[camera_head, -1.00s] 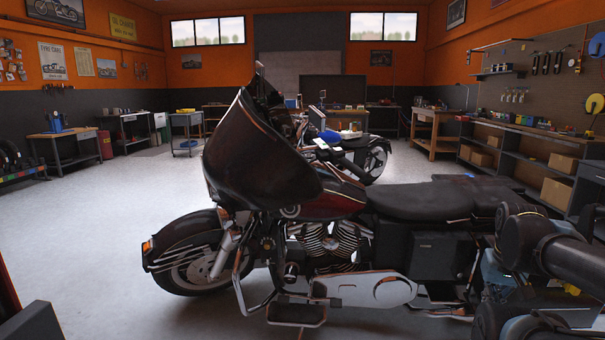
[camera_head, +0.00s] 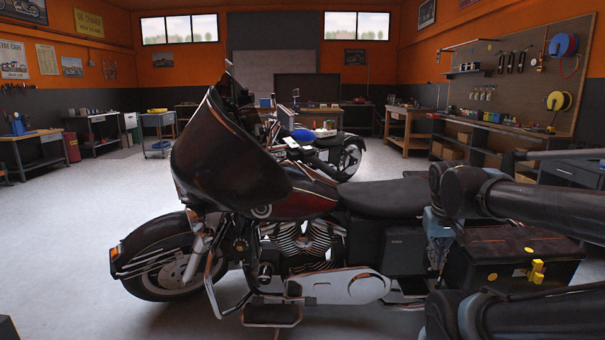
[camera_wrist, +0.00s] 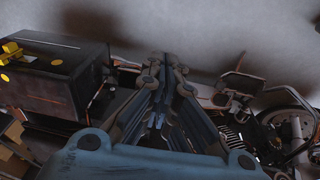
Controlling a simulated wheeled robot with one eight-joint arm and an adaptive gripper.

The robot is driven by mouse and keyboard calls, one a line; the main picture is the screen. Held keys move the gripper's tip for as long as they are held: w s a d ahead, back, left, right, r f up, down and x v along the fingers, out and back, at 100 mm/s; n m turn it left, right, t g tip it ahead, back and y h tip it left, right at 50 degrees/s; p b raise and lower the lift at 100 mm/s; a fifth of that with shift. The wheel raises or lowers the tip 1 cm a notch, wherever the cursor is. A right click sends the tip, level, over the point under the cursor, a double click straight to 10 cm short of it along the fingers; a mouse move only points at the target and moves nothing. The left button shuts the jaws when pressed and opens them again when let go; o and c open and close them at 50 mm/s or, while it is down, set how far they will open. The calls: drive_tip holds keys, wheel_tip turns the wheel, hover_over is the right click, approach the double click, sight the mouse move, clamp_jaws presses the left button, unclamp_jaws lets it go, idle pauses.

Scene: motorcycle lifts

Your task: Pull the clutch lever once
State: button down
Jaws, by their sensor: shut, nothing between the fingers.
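The motorcycle (camera_head: 305,202) stands side-on across the middle of the head view, front wheel to the left. Its tall dark fairing (camera_head: 225,160) covers much of the handlebar area. I cannot make out the clutch lever in either view. My gripper (camera_wrist: 167,64) is shut and empty in the wrist view, its blue-grey fingers together. It hangs over the rear part of the motorcycle, apart from the handlebar. Part of the motorcycle, with a wheel (camera_wrist: 290,130), shows at the right of the wrist view.
A black case (camera_head: 510,262) with yellow latches is at the motorcycle's rear, below my arm; the case also shows in the wrist view (camera_wrist: 45,80). Another motorcycle (camera_head: 345,155) stands behind. Workbenches (camera_head: 410,130) line the walls. The floor at left is clear.

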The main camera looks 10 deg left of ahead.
sight(302, 170)
drive_tip(key=w+a+r+n+t, duration=0.2)
drive_tip(key=w+a+r+n, duration=0.2)
drive_tip(key=w+a+r, duration=1.25)
drive_tip(key=a+r+n+t, duration=0.1)
drive_tip(key=a+r+n, duration=0.1)
drive_tip(key=a, duration=1.2)
drive_tip(key=a+r+n+t+y, duration=0.1)
drive_tip(key=a+r+n+t, duration=0.1)
drive_tip(key=a, duration=1.2)
drive_tip(key=shift+a+r, duration=0.3)
drive_tip(key=shift+r, duration=0.35)
drive_tip(key=shift+w+d+r+x, duration=0.25)
drive_tip(key=shift+w+d+x, duration=0.05)
drive_tip(key=shift+x, duration=1.8)
drive_tip(key=shift+w+d+r+x, duration=0.2)
drive_tip(key=shift+w+d+x, duration=0.15)
drive_tip(key=shift+x, duration=1.7)
drive_tip(key=shift+w+d+r+x, duration=0.25)
drive_tip(key=shift+d+x, duration=0.05)
drive_tip(key=shift+x, duration=1.8)
